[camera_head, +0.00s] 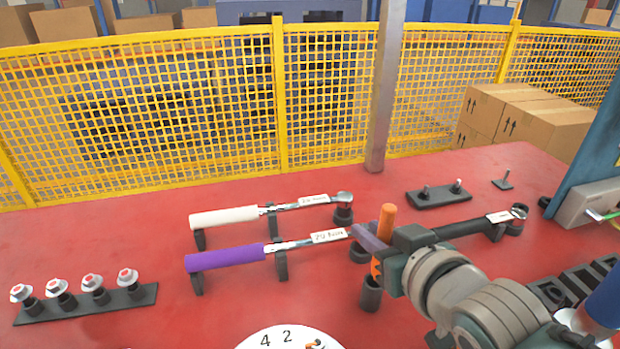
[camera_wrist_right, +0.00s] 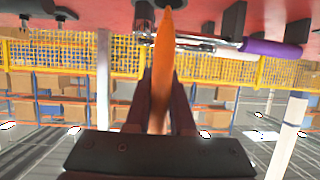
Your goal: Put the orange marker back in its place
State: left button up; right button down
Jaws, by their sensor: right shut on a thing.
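The orange marker (camera_head: 387,218) stands roughly upright between the fingers of my right gripper (camera_head: 378,244), which is shut on it. Its lower part shows below the fingers, just above or at a small black cup (camera_head: 370,294) on the red table. I cannot tell from the head view whether the tip is inside the cup. In the right wrist view the marker (camera_wrist_right: 164,62) runs between the two fingers (camera_wrist_right: 160,100), its tapered tip towards the table and close to a dark round thing (camera_wrist_right: 166,4). My left gripper is not in view.
A purple-handled torque wrench (camera_head: 225,258) and a white-handled one (camera_head: 225,217) lie on black stands left of the gripper. A black wrench (camera_head: 465,229) lies behind it. A bolt rack (camera_head: 95,300) is at left. The red table (camera_head: 250,310) is clear between.

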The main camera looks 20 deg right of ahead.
jog(key=c, duration=0.7)
grip_release()
jog(key=p+v, duration=0.2)
jog(key=v, duration=0.8)
jog(key=shift+w+p, duration=0.1)
jog(key=shift+p, duration=0.2)
jog(key=shift+r, duration=0.1)
